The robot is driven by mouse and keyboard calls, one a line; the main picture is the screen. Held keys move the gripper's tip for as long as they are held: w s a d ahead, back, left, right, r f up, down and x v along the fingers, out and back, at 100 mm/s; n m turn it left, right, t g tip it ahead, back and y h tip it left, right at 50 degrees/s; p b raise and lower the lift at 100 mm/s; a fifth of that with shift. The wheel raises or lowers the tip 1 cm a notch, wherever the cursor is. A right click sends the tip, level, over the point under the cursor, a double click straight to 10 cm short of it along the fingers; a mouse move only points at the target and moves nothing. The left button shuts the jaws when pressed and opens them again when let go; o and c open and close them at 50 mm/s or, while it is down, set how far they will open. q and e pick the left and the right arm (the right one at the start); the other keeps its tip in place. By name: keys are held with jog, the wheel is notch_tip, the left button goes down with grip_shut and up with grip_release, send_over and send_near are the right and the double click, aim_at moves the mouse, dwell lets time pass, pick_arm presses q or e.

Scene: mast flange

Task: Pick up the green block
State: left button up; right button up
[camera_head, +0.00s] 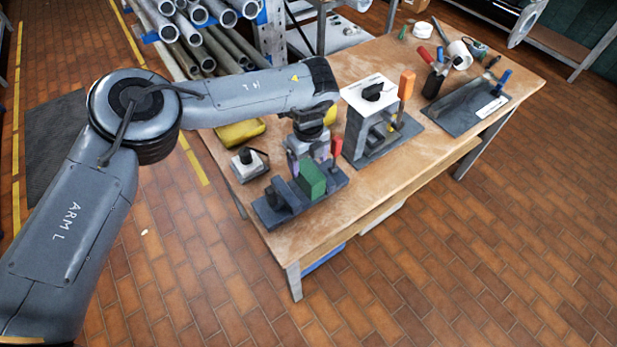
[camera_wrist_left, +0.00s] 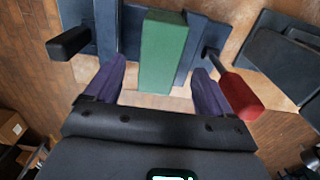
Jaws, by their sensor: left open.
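The green block (camera_head: 312,178) stands upright in a dark blue-grey fixture (camera_head: 272,212) on the near left corner of the wooden table. My left gripper (camera_head: 305,152) is close behind and above the block, with purple fingers apart. In the left wrist view the green block (camera_wrist_left: 163,45) lies between the lines of the two open fingers (camera_wrist_left: 159,66), with a gap on each side. The block's lower part is hidden by the fixture in the head view. My right gripper is not in view.
A red-handled tool (camera_wrist_left: 240,96) stands beside the right finger in the wrist view; a black knob (camera_wrist_left: 70,43) is on the left. A grey stand with a white top (camera_head: 368,92) is right of the gripper. A small switch box (camera_head: 248,164) sits left. The table's front right is clear.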

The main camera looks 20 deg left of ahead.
aim_at(308, 170)
pick_arm(q)
jog(key=shift+s+f, duration=0.1)
jog(key=shift+f, duration=1.95)
jog(key=c, duration=1.4)
jog(key=shift+r, duration=0.1)
